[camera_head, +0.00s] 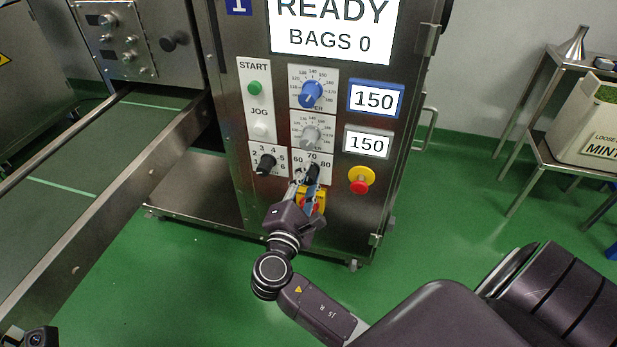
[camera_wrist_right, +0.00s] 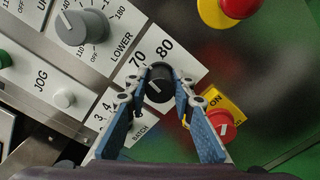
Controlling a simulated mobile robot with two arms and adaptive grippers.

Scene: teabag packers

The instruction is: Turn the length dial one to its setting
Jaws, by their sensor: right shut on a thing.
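The length dial (camera_wrist_right: 158,84) is a black round knob on a white plate marked 70 and 80 in the right wrist view. In the head view the plate (camera_head: 312,157) shows 60, 70 and 80 on the front of the steel machine (camera_head: 230,120). My right gripper (camera_head: 306,176) reaches up to it from below and covers much of the knob there. In the right wrist view the blue-padded fingers (camera_wrist_right: 160,90) are closed around the knob's two sides. Which mark the knob points to is hard to tell.
A black batch knob (camera_head: 266,162) sits left of the dial, and grey (camera_head: 311,136) and blue (camera_head: 311,94) knobs sit above. A red stop button (camera_head: 359,186) is to the right. A red-yellow switch (camera_wrist_right: 223,121) lies close beside the right finger. A conveyor (camera_head: 85,150) runs at left.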

